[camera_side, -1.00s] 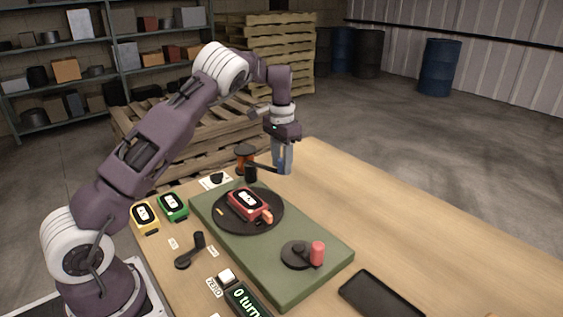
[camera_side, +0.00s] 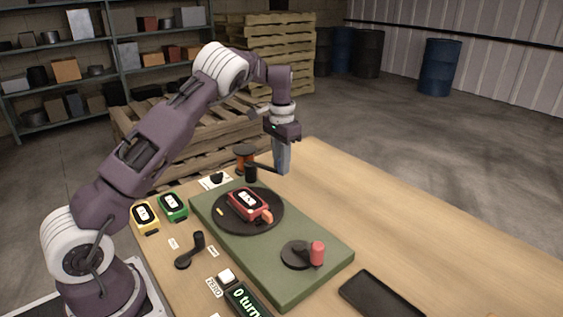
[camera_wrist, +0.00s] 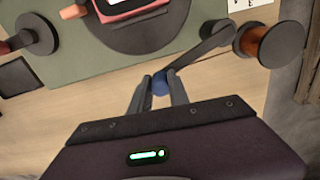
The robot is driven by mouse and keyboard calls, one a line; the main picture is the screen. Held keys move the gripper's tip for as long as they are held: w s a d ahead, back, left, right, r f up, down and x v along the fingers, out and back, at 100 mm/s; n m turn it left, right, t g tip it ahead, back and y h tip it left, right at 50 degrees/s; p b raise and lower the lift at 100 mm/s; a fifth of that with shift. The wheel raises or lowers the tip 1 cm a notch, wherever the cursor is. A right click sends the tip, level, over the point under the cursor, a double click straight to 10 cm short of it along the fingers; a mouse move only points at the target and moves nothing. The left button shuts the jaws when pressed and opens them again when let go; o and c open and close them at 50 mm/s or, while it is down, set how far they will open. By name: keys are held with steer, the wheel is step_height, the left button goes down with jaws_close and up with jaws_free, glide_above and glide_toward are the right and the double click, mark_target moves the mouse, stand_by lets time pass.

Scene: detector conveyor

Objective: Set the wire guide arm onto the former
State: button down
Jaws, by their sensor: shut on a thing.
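The wire guide arm (camera_side: 263,167) is a thin black bar reaching from a black post at the far end of the green base; in the wrist view the bar (camera_wrist: 203,50) ends in a blue knob (camera_wrist: 160,84). My gripper (camera_side: 281,172) is shut on this knob; its two fingers (camera_wrist: 159,80) sit either side of it. The fingers hide the knob in the side view. What I take for the former, a red block with a white-marked face (camera_side: 248,204), sits on a black round plate (camera_side: 277,221), apart from the guide arm. It is partly cut off in the wrist view (camera_wrist: 125,8).
An orange spool (camera_side: 244,158) stands behind the post. A crank with a red knob (camera_side: 317,253) is on the green base (camera_side: 315,285). Yellow (camera_side: 145,216) and green (camera_side: 173,206) blocks, a loose black crank (camera_side: 190,252) and a dark tray (camera_side: 381,296) lie around it. The table's right side is clear.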

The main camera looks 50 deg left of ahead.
steer(key=shift+s, duration=0.15)
stand_by(0.6)
steer(key=s+m, duration=0.6)
steer(key=shift+s+m, duration=0.25)
steer(key=shift+m, duration=0.15)
steer(key=shift+s+a+m, duration=0.2)
steer(key=shift+s+m, duration=0.35)
steer(key=shift+s+a+m, duration=0.15)
steer(key=shift+s+m, duration=0.35)
steer(key=shift+m, duration=0.05)
steer(key=shift+s+a+m, duration=0.3)
steer(key=shift+s+m, duration=0.2)
steer(key=shift+m, duration=0.1)
steer(key=shift+s+a+m, duration=0.3)
steer(key=shift+s+m, duration=0.15)
steer(key=shift+m, duration=0.15)
steer(key=shift+a, duration=0.1)
steer(key=c, duration=1.2)
jaws_free()
steer(key=shift+c, duration=0.2)
